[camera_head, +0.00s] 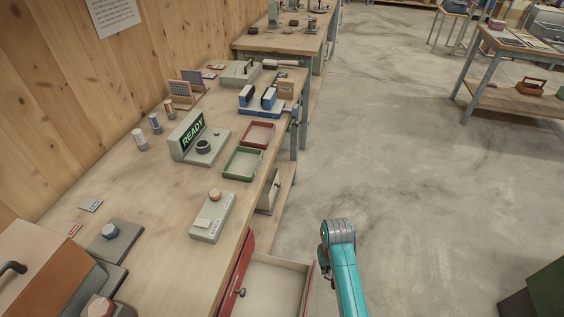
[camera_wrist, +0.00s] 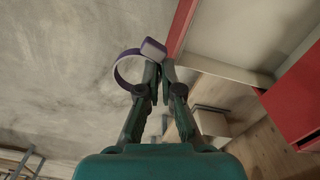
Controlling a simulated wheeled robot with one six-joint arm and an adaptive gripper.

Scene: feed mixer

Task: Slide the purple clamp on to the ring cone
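The purple clamp (camera_wrist: 119,69) is an open-looking band with a small block (camera_wrist: 153,49) at its upper right, seen in the wrist view. My gripper (camera_wrist: 160,72) has its dark fingers close together with the clamp's block at the tips, and the band sticks out to the left. The clamp appears held in the air, with grey floor behind it. In the head view my teal arm hangs right of the open drawer, and the clamp is not discernible there. I cannot tell for certain which thing is the ring cone; a dark ring (camera_head: 204,146) sits on the READY device.
The open drawer (camera_head: 306,287) with a red front (camera_head: 238,271) juts from the workbench; it shows close by in the wrist view (camera_wrist: 240,67). Green (camera_head: 243,163) and red (camera_head: 258,134) trays and a blue-block fixture (camera_head: 258,99) stand on the bench.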

